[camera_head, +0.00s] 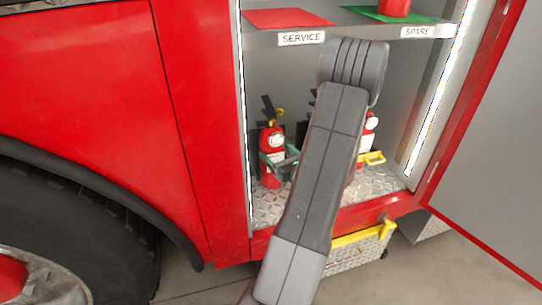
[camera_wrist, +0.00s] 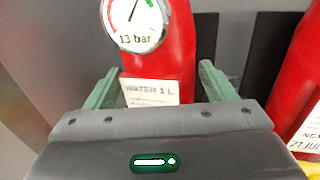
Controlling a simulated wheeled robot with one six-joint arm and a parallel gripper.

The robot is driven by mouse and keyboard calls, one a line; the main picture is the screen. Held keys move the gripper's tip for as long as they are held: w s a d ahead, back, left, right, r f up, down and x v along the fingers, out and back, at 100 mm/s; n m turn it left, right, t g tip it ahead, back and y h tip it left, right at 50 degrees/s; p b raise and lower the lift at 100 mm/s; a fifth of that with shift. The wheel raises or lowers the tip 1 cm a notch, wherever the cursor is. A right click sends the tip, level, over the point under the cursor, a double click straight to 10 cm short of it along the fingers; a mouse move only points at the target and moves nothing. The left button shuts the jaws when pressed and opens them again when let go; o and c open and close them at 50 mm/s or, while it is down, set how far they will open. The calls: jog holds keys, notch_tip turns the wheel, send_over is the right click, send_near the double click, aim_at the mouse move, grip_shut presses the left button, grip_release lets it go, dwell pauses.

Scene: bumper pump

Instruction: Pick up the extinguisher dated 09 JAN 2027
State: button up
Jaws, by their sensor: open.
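A red extinguisher (camera_head: 268,166) with a black handle and a gauge stands in the lower compartment. In the wrist view this extinguisher (camera_wrist: 172,72) has a gauge reading 13 bar and a label reading "WATER 1 L". The lower part of that label is hidden by my gripper, so no date shows. My gripper (camera_wrist: 157,82) is open, its green fingers on either side of this body. A second red extinguisher (camera_wrist: 303,80) is at the right edge, its label partly reading "NEXT" and "21 JU". In the head view this second extinguisher (camera_head: 369,124) is largely hidden behind my arm.
The shelf above (camera_head: 355,24) has "SERVICE" and "SPARE" labels, a red mat (camera_head: 286,18) and a green mat (camera_head: 375,14) bearing a red object (camera_head: 396,7). An open door (camera_head: 490,140) stands at right. A yellow part (camera_head: 371,158) is beside the second extinguisher.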

jog(key=x, duration=0.3)
jog(key=shift+w+a, duration=0.1)
jog(key=shift+w, duration=0.2)
jog(key=c, duration=1.7)
jog(key=shift+r, duration=0.2)
